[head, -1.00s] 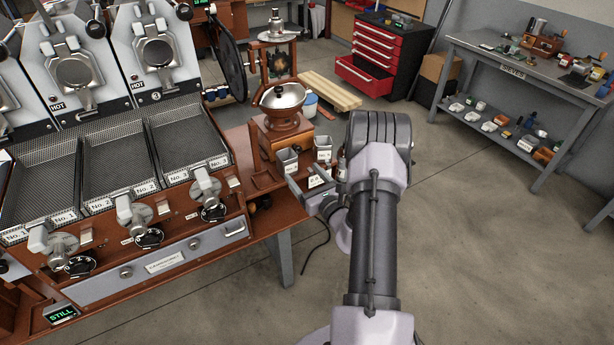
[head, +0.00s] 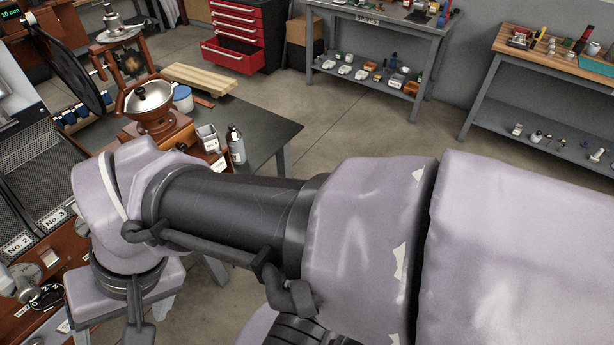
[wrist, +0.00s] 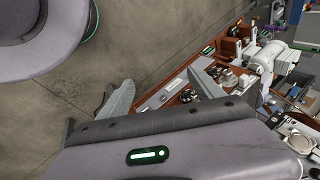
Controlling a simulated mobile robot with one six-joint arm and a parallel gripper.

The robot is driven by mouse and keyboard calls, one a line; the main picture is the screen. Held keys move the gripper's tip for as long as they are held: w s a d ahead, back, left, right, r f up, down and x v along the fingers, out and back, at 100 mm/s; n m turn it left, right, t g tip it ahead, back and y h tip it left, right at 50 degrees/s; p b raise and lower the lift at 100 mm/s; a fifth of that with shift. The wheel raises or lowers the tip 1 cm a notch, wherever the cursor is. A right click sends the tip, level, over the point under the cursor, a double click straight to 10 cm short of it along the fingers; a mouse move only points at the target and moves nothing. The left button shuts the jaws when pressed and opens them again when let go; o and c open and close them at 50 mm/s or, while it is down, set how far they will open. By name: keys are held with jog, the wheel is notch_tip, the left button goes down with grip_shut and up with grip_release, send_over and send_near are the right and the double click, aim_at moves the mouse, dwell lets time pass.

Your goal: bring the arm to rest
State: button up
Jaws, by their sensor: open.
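My arm (head: 235,215) stretches across the head view from the right edge to the left and bends down at its left end. In the wrist view my gripper (wrist: 160,82) is open, its two fingers spread apart with nothing between them. Bare floor and the edge of the roaster bench (wrist: 165,95) show beyond the fingers. In the head view the fingers are not clearly visible. The arm hides part of the bench and of the floor.
At the left is the roaster bench with screened trays (head: 35,165). A red tool chest (head: 235,30) and two grey work tables (head: 375,30) (head: 550,75) stand behind. Open floor lies between.

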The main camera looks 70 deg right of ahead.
jog(key=shift+s+d+r+n+t+h+b, duration=0.2)
jog(key=shift+d+r+n+t+h, duration=0.05)
jog(key=shift+d+n+t+h, duration=0.25)
jog(key=shift+s+d+r+n+t+h+b, duration=0.2)
jog(key=shift+d+n+t+h, duration=0.15)
jog(key=shift+d, duration=0.2)
dwell(0.4)
